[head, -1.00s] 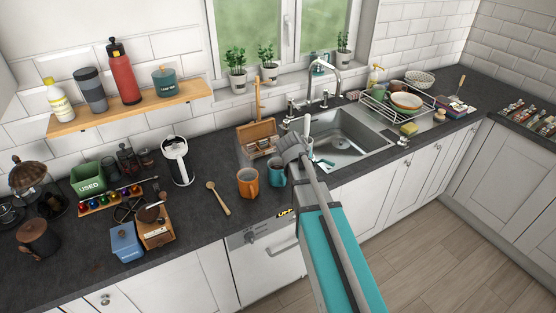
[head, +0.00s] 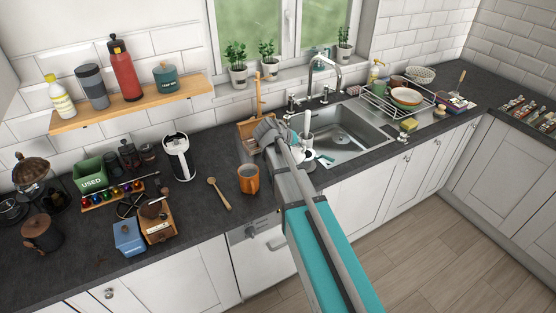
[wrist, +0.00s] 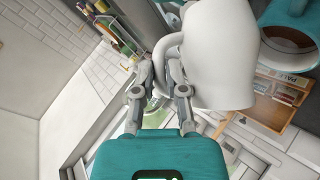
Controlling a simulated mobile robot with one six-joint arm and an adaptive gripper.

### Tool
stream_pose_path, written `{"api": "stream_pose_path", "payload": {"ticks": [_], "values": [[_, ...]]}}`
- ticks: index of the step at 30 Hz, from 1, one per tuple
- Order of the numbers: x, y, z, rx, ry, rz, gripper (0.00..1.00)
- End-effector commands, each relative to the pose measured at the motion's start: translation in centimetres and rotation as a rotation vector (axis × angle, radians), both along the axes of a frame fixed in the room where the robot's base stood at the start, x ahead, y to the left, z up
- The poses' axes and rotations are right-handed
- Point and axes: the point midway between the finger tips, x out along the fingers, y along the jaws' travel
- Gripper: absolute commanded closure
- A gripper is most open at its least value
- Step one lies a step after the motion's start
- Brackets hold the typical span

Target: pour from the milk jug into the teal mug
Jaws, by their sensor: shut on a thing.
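My gripper (wrist: 160,72) is shut on the white milk jug (wrist: 222,60) at its handle, as the wrist view shows. The teal mug (wrist: 284,11) is at the upper right corner of the wrist view, partly cut off, with a dark brown inside. The jug's body is beside it in that picture; I cannot tell the gap between them. The mug is hidden behind my arm in the head view. The jug's tilt is unclear.
An orange mug (head: 249,179) and a wooden spoon (head: 220,193) lie left of my arm. A wooden box (head: 249,138) stands behind my gripper. The sink (head: 345,138) is to the right.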

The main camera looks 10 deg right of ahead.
Motion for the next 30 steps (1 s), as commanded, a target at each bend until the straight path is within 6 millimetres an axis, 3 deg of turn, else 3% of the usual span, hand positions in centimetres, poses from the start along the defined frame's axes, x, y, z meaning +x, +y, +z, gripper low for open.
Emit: {"api": "stream_pose_path", "payload": {"ticks": [30], "values": [[0.26, 0.25, 0.44, -0.057, 0.04, 0.0, 1.0]]}}
